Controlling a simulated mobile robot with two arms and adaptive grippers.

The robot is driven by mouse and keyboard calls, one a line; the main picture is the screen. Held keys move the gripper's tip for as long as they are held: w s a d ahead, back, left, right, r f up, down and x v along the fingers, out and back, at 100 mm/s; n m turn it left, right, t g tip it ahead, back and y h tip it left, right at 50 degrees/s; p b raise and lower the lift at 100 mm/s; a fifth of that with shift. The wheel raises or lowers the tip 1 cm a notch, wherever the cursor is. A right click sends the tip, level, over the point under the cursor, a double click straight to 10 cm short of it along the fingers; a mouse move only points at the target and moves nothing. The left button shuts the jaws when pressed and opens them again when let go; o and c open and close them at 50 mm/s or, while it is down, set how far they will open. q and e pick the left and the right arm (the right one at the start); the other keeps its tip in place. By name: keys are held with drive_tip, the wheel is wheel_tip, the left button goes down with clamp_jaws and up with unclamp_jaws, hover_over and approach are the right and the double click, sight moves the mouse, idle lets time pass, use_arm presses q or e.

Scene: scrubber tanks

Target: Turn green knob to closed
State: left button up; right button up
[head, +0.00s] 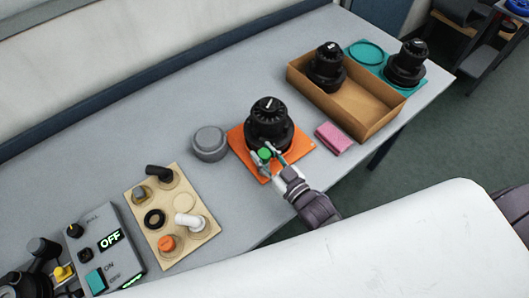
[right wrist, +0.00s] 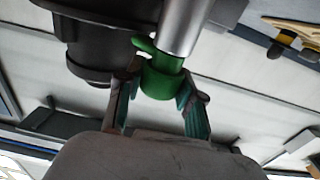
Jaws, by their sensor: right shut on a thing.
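The green knob (head: 265,153) is on the near side of a black scrubber tank (head: 268,125), which stands upright on an orange mat (head: 239,140). In the right wrist view the green knob (right wrist: 160,78) has a small tab at its upper left and sits against a silver cylinder. My right gripper (head: 270,162) reaches in from the lower right and is shut on the green knob. In the right wrist view its fingers (right wrist: 158,92) stand on either side of the knob. My left gripper is not in view.
A grey round lid (head: 210,142) lies left of the mat, a pink sponge (head: 334,139) right of it. A cardboard box (head: 343,105) holds another black tank; one more stands on a teal mat (head: 363,48). A fixture board (head: 149,238) and control box (head: 88,228) reading OFF are lower left.

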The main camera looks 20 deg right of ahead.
drive_tip(key=o, duration=1.2)
drive_tip(key=shift+c, duration=0.2)
drive_tip(key=shift+s, duration=0.1)
drive_tip(key=shift+s+d+f, duration=0.1)
drive_tip(key=shift+s+d, duration=0.05)
drive_tip(key=shift+s, duration=0.2)
drive_tip(key=v, duration=1.1)
